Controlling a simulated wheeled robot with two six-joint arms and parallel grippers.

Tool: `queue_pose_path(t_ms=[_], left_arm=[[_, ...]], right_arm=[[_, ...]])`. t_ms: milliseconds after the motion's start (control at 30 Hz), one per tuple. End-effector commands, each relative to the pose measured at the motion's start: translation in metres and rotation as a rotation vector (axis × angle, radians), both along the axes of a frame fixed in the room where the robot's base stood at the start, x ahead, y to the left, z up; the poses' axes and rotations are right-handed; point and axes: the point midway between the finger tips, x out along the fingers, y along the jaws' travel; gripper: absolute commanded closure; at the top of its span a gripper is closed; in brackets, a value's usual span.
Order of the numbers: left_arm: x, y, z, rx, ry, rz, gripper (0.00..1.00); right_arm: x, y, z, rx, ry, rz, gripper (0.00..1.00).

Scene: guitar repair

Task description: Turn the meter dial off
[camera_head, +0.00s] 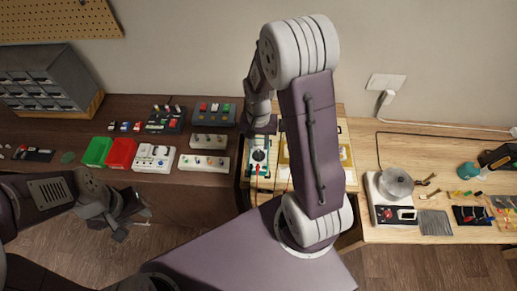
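The meter (259,156) is a small teal-edged device with a pale face and a dark round dial. It lies on the middle bench, at the left side of a yellow-framed mat. My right gripper (261,126) points down at the meter's far end, close above or at it. Its fingertips are too small and dark to tell whether they are open, shut or touching the dial. The dial's setting cannot be read. My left gripper (132,217) is in front of the left bench, away from the meter, and looks open and empty.
My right arm hides part of the yellow-framed mat (343,155). On the left bench are a green bin (97,151), a red bin (121,153) and several small panels. A grey drawer cabinet (40,80) stands behind. A round metal pot (396,182) sits on the right bench.

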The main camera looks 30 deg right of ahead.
Motion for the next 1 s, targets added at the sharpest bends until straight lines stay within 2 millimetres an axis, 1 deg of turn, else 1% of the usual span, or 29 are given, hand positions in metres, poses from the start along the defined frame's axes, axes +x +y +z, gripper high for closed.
queue_pose_path(t_ms=[33, 100, 200, 333, 767, 800, 867, 900, 933, 1000], left_arm=[[0.000, 0.000, -0.001, 0.000, 0.000, 0.000, 0.64], [0.000, 0.000, -0.001, 0.000, 0.000, 0.000, 0.64], [0.000, 0.000, -0.001, 0.000, 0.000, 0.000, 0.64], [0.000, 0.000, -0.001, 0.000, 0.000, 0.000, 0.64], [0.000, 0.000, -0.001, 0.000, 0.000, 0.000, 0.64], [0.000, 0.000, -0.001, 0.000, 0.000, 0.000, 0.64], [0.000, 0.000, -0.002, 0.000, 0.000, 0.000, 0.64], [0.000, 0.000, -0.002, 0.000, 0.000, 0.000, 0.64], [0.000, 0.000, -0.002, 0.000, 0.000, 0.000, 0.64], [0.000, 0.000, -0.003, 0.000, 0.000, 0.000, 0.64]], right_arm=[[0.002, 0.000, 0.011, -0.001, -0.007, 0.000, 0.67], [0.001, 0.000, 0.023, -0.001, -0.005, 0.000, 0.67], [0.001, 0.000, 0.035, 0.000, -0.002, 0.000, 0.67], [0.000, 0.000, 0.040, -0.001, -0.001, 0.000, 0.67], [0.000, 0.001, 0.039, 0.000, 0.000, 0.001, 0.67], [0.002, 0.004, 0.042, -0.001, -0.010, 0.012, 0.67], [0.003, 0.015, 0.056, -0.005, -0.046, 0.046, 0.67], [-0.008, 0.025, 0.063, -0.004, -0.060, 0.079, 0.67], [-0.021, 0.034, 0.067, -0.002, -0.069, 0.120, 0.67], [-0.051, 0.047, 0.068, -0.001, -0.090, 0.246, 0.67]])
